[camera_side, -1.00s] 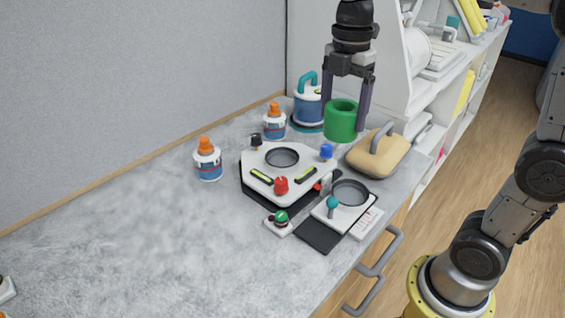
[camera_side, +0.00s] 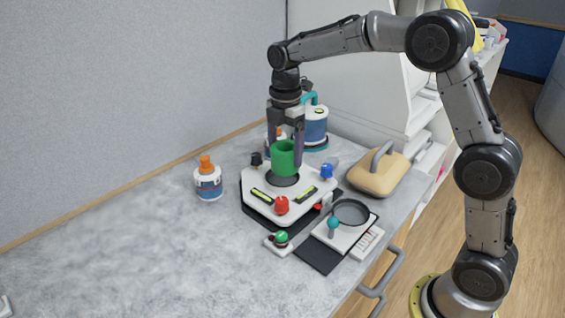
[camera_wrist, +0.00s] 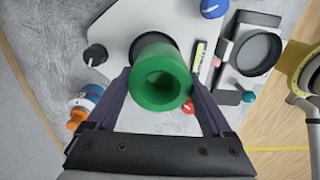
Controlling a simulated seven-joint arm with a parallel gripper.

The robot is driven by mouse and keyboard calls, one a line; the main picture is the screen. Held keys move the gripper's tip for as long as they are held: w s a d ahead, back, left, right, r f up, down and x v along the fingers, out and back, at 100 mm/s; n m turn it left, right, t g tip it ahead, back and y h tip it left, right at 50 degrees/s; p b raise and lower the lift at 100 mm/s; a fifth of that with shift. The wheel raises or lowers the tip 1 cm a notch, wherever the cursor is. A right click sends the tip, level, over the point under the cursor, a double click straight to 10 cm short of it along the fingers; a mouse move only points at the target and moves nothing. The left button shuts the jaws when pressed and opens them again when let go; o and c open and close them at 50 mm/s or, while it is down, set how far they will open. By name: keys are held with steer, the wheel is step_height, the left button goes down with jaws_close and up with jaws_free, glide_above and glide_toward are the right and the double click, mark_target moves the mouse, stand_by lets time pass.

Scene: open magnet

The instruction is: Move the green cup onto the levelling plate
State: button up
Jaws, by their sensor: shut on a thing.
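The green cup (camera_side: 286,155) is upright between the fingers of my gripper (camera_side: 284,150), which is shut on it. The levelling plate (camera_side: 250,182) is white, with black, blue and red knobs and yellow-green level vials. The cup is over the plate's dark round recess (camera_side: 283,181), its bottom close to it; I cannot tell if it touches. In the wrist view the green cup (camera_wrist: 162,80) hides part of the recess, with the white plate (camera_wrist: 133,28) beyond it.
An orange-capped bottle (camera_side: 208,180) stands left of the plate; another is partly behind my gripper. A blue canister (camera_side: 314,125) is behind. A tan block with a grey handle (camera_side: 377,175) and a smaller device with a dark dish (camera_side: 351,212) are to the right. The counter's left is clear.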

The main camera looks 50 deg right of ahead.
mark_target(283, 164)
steer(key=shift+w+f, duration=0.5)
steer(key=shift+f, duration=1.5)
steer(key=shift+f, duration=0.35)
steer(key=o, duration=1.3)
steer(key=shift+o, duration=0.2)
